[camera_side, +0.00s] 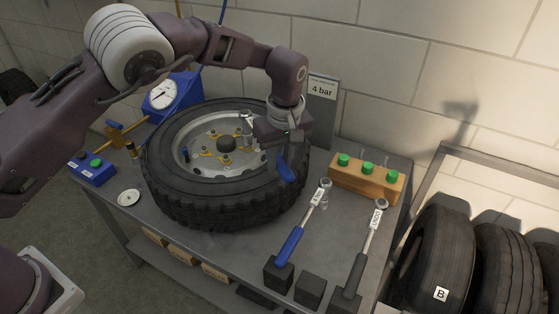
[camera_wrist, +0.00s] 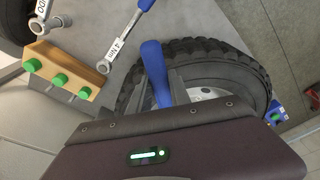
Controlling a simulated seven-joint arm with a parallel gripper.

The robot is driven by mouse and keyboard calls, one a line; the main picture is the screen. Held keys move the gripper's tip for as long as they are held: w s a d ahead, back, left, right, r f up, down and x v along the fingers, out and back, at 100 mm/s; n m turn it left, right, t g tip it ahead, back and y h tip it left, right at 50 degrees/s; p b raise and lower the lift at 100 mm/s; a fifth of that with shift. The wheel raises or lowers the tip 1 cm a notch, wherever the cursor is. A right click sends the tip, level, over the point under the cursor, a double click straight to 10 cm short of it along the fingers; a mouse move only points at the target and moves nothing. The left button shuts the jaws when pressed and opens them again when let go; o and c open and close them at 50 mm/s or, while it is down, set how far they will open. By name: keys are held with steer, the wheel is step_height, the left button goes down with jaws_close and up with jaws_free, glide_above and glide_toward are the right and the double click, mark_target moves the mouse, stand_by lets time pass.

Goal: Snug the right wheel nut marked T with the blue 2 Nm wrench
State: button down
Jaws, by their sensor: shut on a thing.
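My gripper (camera_side: 283,140) is shut on a blue-handled wrench (camera_side: 286,168) at the right side of the wheel. The blue handle also shows between my fingers in the wrist view (camera_wrist: 155,75). A small white tag near the rim's upper right seems to belong to this wrench, but its print is unreadable. My gripper hides the wrench's middle. The wheel (camera_side: 179,195) lies flat on the bench, its silver rim up, with several yellow nuts (camera_side: 226,160) around the hub. I cannot tell which nut is marked T, or whether the wrench head touches a nut.
A blue-handled wrench marked 4 Nm (camera_side: 301,228) and a grey-handled wrench (camera_side: 366,246) lean on dark blocks at the right. A wooden block with green knobs (camera_side: 366,180) stands behind them. A blue gauge (camera_side: 172,95) and a 4 bar sign (camera_side: 322,95) stand at the back.

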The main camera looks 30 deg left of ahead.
steer(key=shift+r, duration=0.15)
steer(key=shift+r, duration=0.15)
steer(key=shift+r, duration=2.05)
steer(key=c, duration=1.8)
jaws_free()
jaws_close()
